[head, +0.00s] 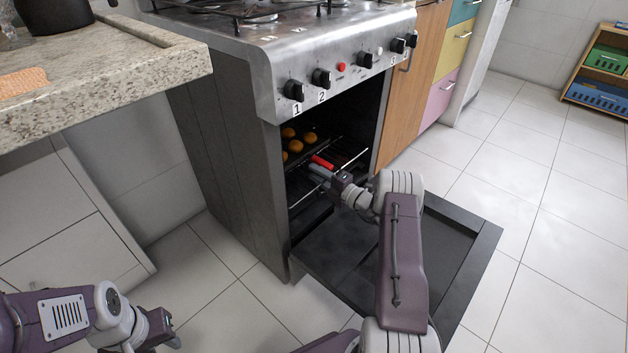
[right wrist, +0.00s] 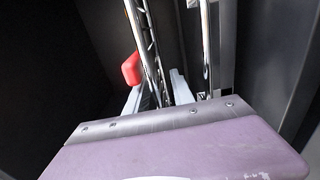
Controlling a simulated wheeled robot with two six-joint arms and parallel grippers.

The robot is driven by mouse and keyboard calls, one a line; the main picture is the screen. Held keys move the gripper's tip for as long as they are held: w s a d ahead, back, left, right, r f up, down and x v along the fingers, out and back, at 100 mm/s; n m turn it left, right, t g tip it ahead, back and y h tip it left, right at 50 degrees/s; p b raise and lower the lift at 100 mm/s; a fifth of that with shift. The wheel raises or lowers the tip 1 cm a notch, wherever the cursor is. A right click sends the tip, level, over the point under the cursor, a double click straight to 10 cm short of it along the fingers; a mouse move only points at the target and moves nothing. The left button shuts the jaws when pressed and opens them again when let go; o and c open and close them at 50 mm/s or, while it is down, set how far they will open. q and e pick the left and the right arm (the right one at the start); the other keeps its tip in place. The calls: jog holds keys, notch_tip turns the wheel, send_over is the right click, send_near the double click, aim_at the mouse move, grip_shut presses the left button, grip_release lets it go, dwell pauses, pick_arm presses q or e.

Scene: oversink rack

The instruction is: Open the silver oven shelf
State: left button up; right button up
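The silver oven (head: 330,58) stands in the middle of the head view, with its dark door (head: 460,240) folded down. Inside, a wire shelf (head: 300,203) carries several round orange-brown items (head: 295,145). My right gripper (head: 316,170) reaches over the lowered door to the shelf's front part. In the right wrist view its two pale fingers (right wrist: 157,94) stand apart, with shelf wires (right wrist: 150,45) running between them. I cannot tell whether they touch the wires. A red piece (right wrist: 131,68) lies just beside the left finger. My left gripper (head: 172,330) hangs low at the left, away from the oven; its opening is unclear.
A granite counter (head: 120,75) stands at the left, near the oven's side. A wooden cabinet (head: 412,85) and coloured drawers (head: 452,55) adjoin the oven at right. The lowered door covers floor in front. The tiled floor (head: 560,220) at right is clear.

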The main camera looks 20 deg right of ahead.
jog(key=shift+w+a, duration=0.2)
jog(key=shift+w, duration=0.3)
grip_shut()
dwell(1.1)
